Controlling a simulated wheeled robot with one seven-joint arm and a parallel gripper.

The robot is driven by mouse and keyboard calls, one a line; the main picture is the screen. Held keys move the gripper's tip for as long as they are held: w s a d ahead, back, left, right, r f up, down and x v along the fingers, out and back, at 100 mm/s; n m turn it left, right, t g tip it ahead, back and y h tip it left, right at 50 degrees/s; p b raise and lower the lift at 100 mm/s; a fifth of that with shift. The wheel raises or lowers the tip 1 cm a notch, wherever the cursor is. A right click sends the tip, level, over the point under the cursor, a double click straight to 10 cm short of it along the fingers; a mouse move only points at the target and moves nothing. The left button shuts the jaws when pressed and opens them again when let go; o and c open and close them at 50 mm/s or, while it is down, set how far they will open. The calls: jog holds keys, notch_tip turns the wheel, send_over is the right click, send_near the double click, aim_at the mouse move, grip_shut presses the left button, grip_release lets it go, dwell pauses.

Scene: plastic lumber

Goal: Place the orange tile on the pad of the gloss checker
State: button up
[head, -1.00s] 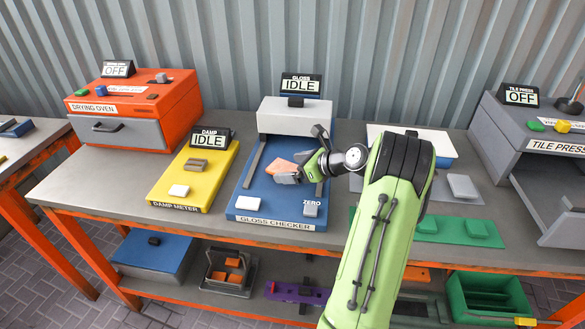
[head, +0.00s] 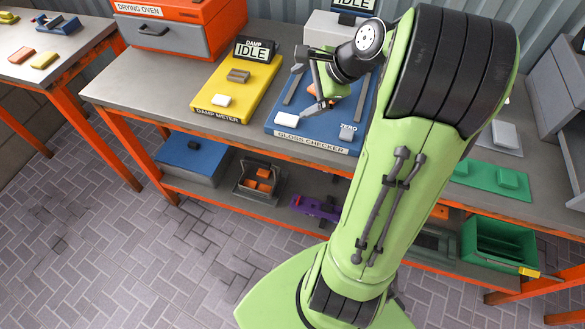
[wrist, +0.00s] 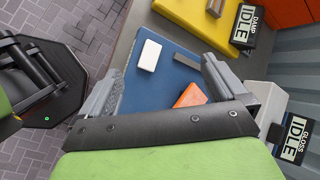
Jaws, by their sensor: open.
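The orange tile (wrist: 190,95) lies on the blue bed of the gloss checker (wrist: 137,92), beside the inner side of the right-hand finger in the wrist view. In the head view, only a bit of the tile (head: 312,90) shows past the fingers. My gripper (wrist: 160,77) is open over the gloss checker, with its fingers wide apart and nothing held between them. In the head view, my gripper (head: 306,92) hides much of the checker's middle. I cannot make out the pad or whether the tile rests on it. The checker's display (head: 353,4) reads IDLE.
A white block (head: 286,118) sits at the checker's front left, and a grey ZERO button (head: 347,133) at its front right. The yellow damp meter (head: 212,112) stands to the left. The orange drying oven (head: 187,12) is farther left. Green trays (head: 483,175) lie to the right.

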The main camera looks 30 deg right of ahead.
jog(key=s+a+r+n+g+h, duration=0.1)
jog(key=s+a+r+n, duration=0.1)
jog(key=s+a+n, duration=0.45)
jog(key=s+a+r+n+g+h, duration=0.15)
jog(key=s+a+n, duration=0.25)
jog(key=a+n, duration=0.5)
jog(key=s+a+n, duration=0.1)
jog(key=s+n, duration=0.4)
jog(key=s, duration=0.3)
jog(key=shift+s+a+f+t, duration=0.3)
jog(key=shift+s+a+t, duration=0.05)
jog(key=shift+a+t, duration=0.1)
